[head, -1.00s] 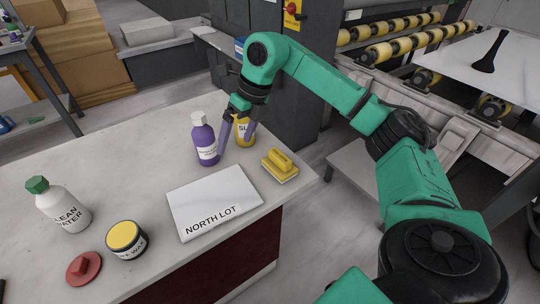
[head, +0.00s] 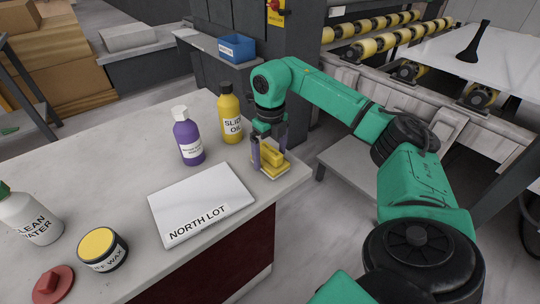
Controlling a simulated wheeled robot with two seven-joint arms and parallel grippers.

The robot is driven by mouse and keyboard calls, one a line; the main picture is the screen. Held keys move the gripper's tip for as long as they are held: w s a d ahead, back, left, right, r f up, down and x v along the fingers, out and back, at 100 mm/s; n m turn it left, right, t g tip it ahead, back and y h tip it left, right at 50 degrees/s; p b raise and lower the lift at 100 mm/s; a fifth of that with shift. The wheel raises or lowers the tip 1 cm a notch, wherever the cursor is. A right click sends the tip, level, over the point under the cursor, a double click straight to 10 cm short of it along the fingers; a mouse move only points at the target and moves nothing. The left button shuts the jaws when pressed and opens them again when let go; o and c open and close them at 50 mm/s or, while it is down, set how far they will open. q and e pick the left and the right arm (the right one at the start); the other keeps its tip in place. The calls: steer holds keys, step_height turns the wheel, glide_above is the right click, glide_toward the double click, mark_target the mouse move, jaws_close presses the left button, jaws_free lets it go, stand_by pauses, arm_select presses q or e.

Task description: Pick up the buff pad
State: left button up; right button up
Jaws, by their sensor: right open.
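The buff pad (head: 274,171), a yellow block with a raised handle on a pale base, sits on the slab top near its right corner. My right gripper (head: 269,151) points down at it from above, its purple fingers apart on either side of the yellow handle. The gripper is open, and whether the fingers touch the handle cannot be told. The fingers hide part of the pad. My left gripper is not in view.
A yellow slip oil bottle (head: 231,117) and a purple bottle (head: 188,140) stand left of the gripper. The North Lot slab (head: 202,200) lies in front. A wax tin (head: 103,248), red-knobbed disc (head: 53,284) and clean water bottle (head: 32,218) are at left.

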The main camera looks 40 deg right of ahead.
steer(key=c, duration=1.3)
steer(key=shift+r, duration=0.4)
step_height(320, 180, up, 10)
steer(key=p, duration=0.2)
steer(key=shift+f+p, duration=0.1)
steer(key=shift+p, duration=0.25)
step_height(320, 180, up, 10)
steer(key=p, duration=0.7)
glide_above(270, 149)
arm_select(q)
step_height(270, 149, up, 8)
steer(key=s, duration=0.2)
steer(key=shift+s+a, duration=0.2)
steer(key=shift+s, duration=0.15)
arm_select(e)
steer(key=shift+f, duration=0.3)
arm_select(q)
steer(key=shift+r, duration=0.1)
